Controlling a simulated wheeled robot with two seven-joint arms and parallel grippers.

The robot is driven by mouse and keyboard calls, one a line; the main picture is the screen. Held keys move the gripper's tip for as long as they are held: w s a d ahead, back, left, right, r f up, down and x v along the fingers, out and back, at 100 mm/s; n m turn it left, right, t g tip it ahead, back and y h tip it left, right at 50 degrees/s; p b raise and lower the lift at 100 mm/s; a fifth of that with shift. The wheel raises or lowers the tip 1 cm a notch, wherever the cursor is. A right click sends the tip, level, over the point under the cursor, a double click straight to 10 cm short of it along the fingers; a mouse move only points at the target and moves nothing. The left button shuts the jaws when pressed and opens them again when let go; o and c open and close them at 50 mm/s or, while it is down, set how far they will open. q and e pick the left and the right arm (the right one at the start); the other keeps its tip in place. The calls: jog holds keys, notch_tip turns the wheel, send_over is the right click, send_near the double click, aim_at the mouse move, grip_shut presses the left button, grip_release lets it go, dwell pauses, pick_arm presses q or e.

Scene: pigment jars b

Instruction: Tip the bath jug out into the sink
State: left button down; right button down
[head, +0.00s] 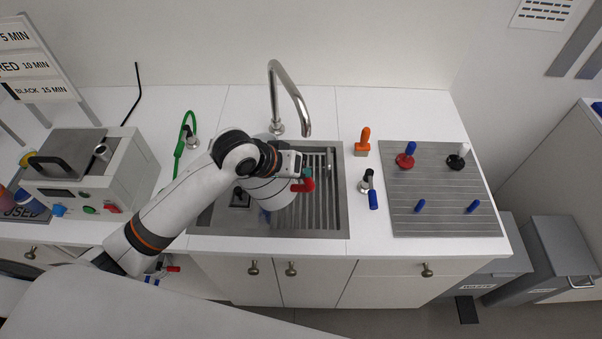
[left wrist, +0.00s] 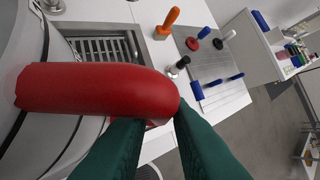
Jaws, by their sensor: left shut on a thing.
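The pale jug (head: 279,196) with a thin blue line is over the sink (head: 340,215), partly hidden behind my left arm. Its red handle (head: 303,185) faces right and fills much of the left wrist view (left wrist: 95,88). My left gripper (head: 307,173) has dark green fingers, which also show in the left wrist view (left wrist: 158,128), and is shut on the red handle. The jug looks tilted, but its mouth and contents are hidden. I cannot tell whether anything is flowing out. My right gripper is not in view.
A tall curved faucet (head: 285,80) stands behind the sink. To the right are an orange-handled tool (head: 363,142), a blue-and-black tool (head: 371,190) and a grey ribbed mat (head: 440,190) with several handled tools. A grey machine (head: 90,170) and a green loop (head: 182,145) are at left.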

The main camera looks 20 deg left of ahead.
pick_arm(q)
jog(key=shift+w+a+r+n+h, duration=0.2)
jog(key=shift+a+r+n+h, duration=0.2)
jog(key=shift+a+r+h, duration=0.7)
jog(key=shift+w+a+r+n+h, duration=0.2)
jog(key=shift+a+r+n+h, duration=0.2)
jog(key=shift+a+r+h, duration=0.6)
jog(key=shift+a+h, duration=0.3)
jog(key=shift+a, duration=0.3)
jog(key=w+a+n+t+h+b, duration=0.1)
jog(key=a+n+h+b, duration=0.3)
jog(key=a+b, duration=0.9)
jog(key=shift+w+a+f+t+h, duration=0.35)
jog(key=shift+w+h, duration=0.2)
jog(key=shift+h, duration=1.25)
jog(key=shift+a, duration=0.1)
